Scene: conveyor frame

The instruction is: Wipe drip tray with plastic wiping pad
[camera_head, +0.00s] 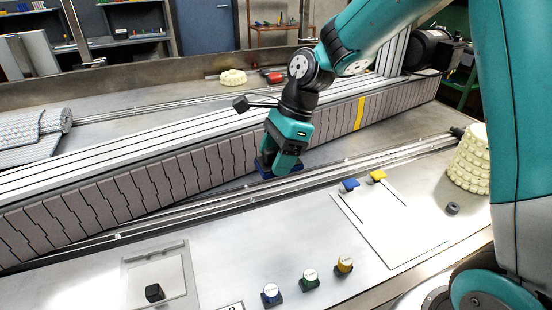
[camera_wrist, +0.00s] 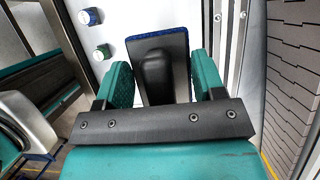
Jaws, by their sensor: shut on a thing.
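My gripper (camera_head: 280,164) is shut on the handle of the wiping pad, between the grey conveyor side and the metal rails. The pad (camera_head: 265,168) shows as a blue edge below the fingers. In the wrist view, my gripper (camera_wrist: 160,75) has its two teal fingers on either side of the dark handle, and the pad (camera_wrist: 160,38) has a dark top plate with a blue rim. A metal strip below the conveyor (camera_head: 225,192) may be the drip tray; I cannot tell for sure. I cannot tell whether the pad touches the surface, as its underside is hidden.
The slatted conveyor side (camera_head: 120,195) rises behind my gripper. Metal rails (camera_head: 330,172) run in front.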

